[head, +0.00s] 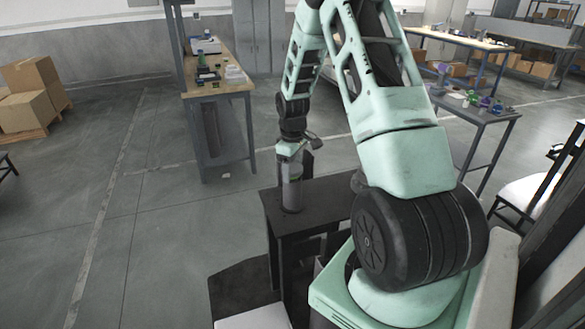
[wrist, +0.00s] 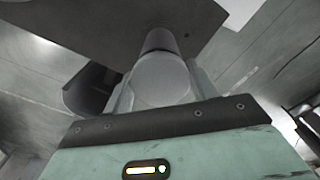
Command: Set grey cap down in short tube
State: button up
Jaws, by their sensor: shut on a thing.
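My gripper (head: 290,160) points down over the small dark table (head: 328,194). A grey upright cylinder, which looks like the short tube (head: 291,194), stands on that table directly below it. In the wrist view the round, light grey end of the grey cap (wrist: 162,80) sits between my two fingers, and my gripper is shut on it. A narrower, darker part of the tube (wrist: 160,41) shows beyond the cap, roughly in line with it. I cannot tell whether the cap touches the tube or sits inside it.
A workbench (head: 216,88) with small items stands behind to the left. Another grey table (head: 470,112) with small coloured items stands at the right. Cardboard boxes (head: 30,88) are stacked at the far left. The floor on the left is open.

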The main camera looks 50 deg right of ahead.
jog(key=shift+f, duration=0.2)
dwell(0.6)
jog(key=o, duration=1)
jog(key=shift+r, duration=0.1)
jog(key=shift+r+p, duration=2.6)
jog(key=shift+r, duration=0.85)
